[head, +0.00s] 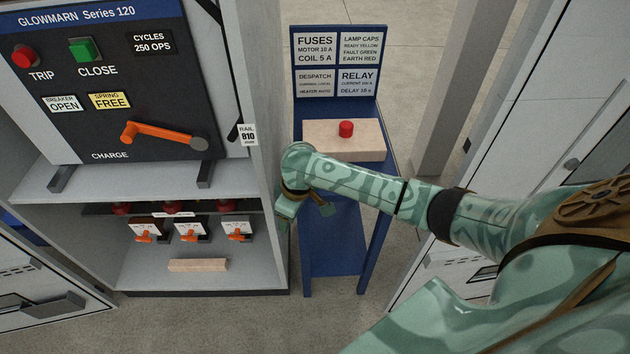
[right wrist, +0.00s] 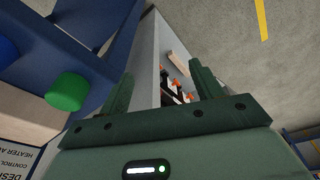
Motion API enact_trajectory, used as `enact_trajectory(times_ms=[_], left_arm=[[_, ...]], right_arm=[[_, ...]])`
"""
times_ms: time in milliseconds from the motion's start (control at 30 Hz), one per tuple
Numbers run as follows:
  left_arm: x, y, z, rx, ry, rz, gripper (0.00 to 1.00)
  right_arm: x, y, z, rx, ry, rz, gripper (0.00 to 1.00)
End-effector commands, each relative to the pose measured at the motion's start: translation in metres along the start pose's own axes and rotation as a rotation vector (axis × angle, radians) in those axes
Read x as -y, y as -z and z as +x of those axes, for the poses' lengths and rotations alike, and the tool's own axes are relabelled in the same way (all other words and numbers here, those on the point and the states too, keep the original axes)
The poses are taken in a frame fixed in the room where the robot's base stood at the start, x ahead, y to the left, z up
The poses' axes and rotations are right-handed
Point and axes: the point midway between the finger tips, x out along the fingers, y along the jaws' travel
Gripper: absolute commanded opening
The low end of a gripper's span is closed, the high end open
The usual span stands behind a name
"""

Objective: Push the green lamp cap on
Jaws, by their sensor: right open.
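In the right wrist view a round green lamp cap (right wrist: 68,91) shows at the left, beside a pale block (right wrist: 25,118) and the blue stand. I cannot tell exactly what it rests on. It is not visible in the head view, where my right arm covers part of the stand. My right gripper (head: 304,213) is in front of the blue stand, near the cabinet's right side wall. In the right wrist view its two fingers (right wrist: 163,92) are apart with nothing between them, and the green cap is outside them, to the left. My left gripper is not in view.
A red cap (head: 346,129) sits on a wooden block (head: 369,140) on the blue stand (head: 334,260). The open cabinet compartment at left holds several orange-handled switches (head: 190,233) and a wooden bar (head: 198,265). An orange charge handle (head: 160,133) sticks out above. Floor is clear in front.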

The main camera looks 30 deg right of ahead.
Motion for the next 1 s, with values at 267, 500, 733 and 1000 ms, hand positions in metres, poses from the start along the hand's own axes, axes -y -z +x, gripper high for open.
enact_trajectory(times_ms=[267, 500, 733, 1000], left_arm=[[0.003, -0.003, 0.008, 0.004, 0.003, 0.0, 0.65], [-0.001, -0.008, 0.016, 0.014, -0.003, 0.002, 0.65], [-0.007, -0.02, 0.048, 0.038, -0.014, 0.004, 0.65], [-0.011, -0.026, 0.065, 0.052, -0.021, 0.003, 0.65]], right_arm=[[-0.102, 0.025, -0.127, 0.166, -0.024, 0.108, 0.65], [-0.131, 0.021, -0.149, 0.191, 0.002, 0.226, 0.65], [-0.129, 0.01, -0.09, 0.193, 0.006, 0.226, 0.65], [-0.128, 0.004, -0.054, 0.188, 0.003, 0.225, 0.65]])
